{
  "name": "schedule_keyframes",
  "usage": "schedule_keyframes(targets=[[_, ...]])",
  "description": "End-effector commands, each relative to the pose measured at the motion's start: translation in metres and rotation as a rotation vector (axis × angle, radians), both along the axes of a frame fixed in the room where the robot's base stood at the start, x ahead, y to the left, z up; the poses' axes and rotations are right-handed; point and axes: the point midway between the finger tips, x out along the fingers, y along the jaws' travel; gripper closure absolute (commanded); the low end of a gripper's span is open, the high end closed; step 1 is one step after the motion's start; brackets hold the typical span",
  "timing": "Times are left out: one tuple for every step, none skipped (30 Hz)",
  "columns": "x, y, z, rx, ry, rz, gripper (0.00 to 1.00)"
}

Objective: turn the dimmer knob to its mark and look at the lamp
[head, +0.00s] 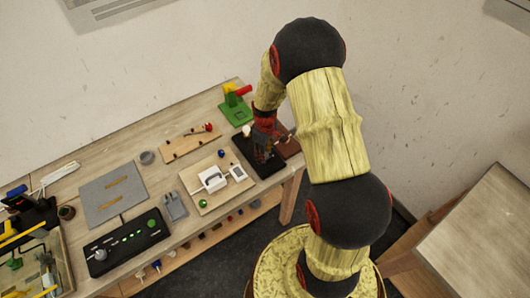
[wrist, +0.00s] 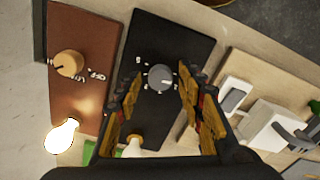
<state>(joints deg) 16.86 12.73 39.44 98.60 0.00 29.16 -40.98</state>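A black board (wrist: 173,38) in the wrist view carries a round grey knob (wrist: 160,77) with a pale pointer line and small white marks around it. A pale bulb (wrist: 133,148) sits at its lower end, partly hidden by my gripper. My gripper (wrist: 160,82) is open over this board, with one finger on each side of the grey knob; contact cannot be told. Beside it, a brown board (wrist: 92,32) has a tan knob (wrist: 68,64) with white lettering and a brightly glowing bulb (wrist: 62,135). In the head view, my gripper (head: 264,140) partly hides the black board (head: 270,168).
A light wooden board (head: 216,201) with a white block (head: 213,180) lies left of the black board. A green stand (head: 236,112) is behind. A black control box (head: 125,243) and a grey plate (head: 111,194) lie further left. The bench's right edge is close.

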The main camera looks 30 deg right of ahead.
Motion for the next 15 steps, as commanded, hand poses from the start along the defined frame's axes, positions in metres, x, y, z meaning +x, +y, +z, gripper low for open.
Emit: schedule_keyframes(targets=[[0.0,0.0,0.0,0.0,0.0,0.0,0.58],[0.0,0.0,0.0,0.0,0.001,0.0,0.58],[0.0,0.0,0.0,0.001,0.001,0.0,0.58],[0.0,0.0,0.0,0.001,0.001,0.0,0.58],[0.0,0.0,0.0,0.001,0.001,0.0,0.58],[0.0,0.0,0.0,0.001,0.001,0.0,0.58],[0.0,0.0,0.0,0.001,0.001,0.0,0.58],[0.0,0.0,0.0,0.001,0.001,0.0,0.58],[0.0,0.0,0.0,0.001,0.001,0.0,0.58],[0.0,0.0,0.001,0.0,0.0,0.0,0.58],[0.0,0.0,0.003,0.0,0.0,0.0,0.58],[0.0,0.0,0.006,-0.001,-0.001,0.0,0.58],[0.001,0.0,0.009,0.0,-0.002,0.0,0.58],[0.001,0.0,0.013,-0.001,-0.004,0.0,0.58],[0.002,-0.001,0.02,-0.002,-0.004,0.0,0.58]])
